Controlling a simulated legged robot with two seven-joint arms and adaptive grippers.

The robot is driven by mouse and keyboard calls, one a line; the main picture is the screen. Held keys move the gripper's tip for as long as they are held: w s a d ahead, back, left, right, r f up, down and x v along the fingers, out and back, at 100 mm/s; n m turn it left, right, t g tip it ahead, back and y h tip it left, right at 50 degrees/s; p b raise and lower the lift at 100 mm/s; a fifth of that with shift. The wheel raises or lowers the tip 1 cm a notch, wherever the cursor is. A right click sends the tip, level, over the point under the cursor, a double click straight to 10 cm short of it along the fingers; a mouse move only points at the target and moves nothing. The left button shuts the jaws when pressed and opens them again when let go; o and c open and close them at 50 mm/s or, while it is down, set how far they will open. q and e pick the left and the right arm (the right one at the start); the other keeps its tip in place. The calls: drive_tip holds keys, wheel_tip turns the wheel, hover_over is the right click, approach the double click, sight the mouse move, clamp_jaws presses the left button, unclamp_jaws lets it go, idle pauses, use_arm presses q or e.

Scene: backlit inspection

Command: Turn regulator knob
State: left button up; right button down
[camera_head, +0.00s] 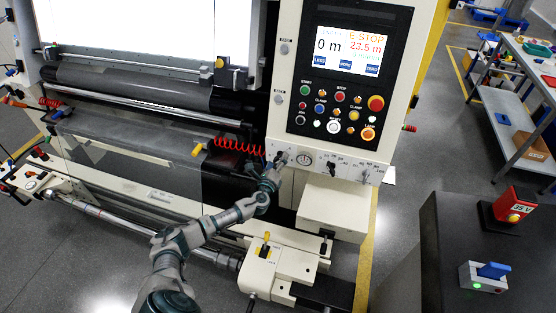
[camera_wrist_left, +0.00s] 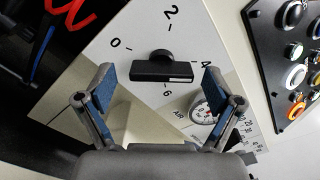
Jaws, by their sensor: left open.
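The regulator knob (camera_wrist_left: 162,70) is a black bar-shaped knob with a round hub, on a white panel marked 0, 2, 4 and 6. In the wrist view it lies between the two blue-padded fingers of my open left gripper (camera_wrist_left: 158,80), with a gap on each side. In the head view my left gripper (camera_head: 274,167) is at the left end of the white knob panel (camera_head: 318,164), and largely covers the knob there. A small round gauge (camera_wrist_left: 203,113) marked AIR sits right of the knob in the wrist view. My right gripper is not in view.
Other black knobs (camera_head: 331,168) sit further right on the panel. Above is a black control board (camera_head: 340,110) with a screen and coloured buttons. A red coiled hose (camera_head: 238,147) hangs left of my gripper. A dark cabinet (camera_head: 470,230) stands at the right.

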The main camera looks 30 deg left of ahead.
use_arm(q)
drive_tip(key=shift+w, duration=0.45)
drive_tip(key=shift+a, duration=0.1)
drive_tip(key=c, duration=1.1)
drive_tip(key=shift+s, duration=0.1)
drive_tip(key=shift+c, duration=0.2)
drive_tip(key=shift+f, duration=0.1)
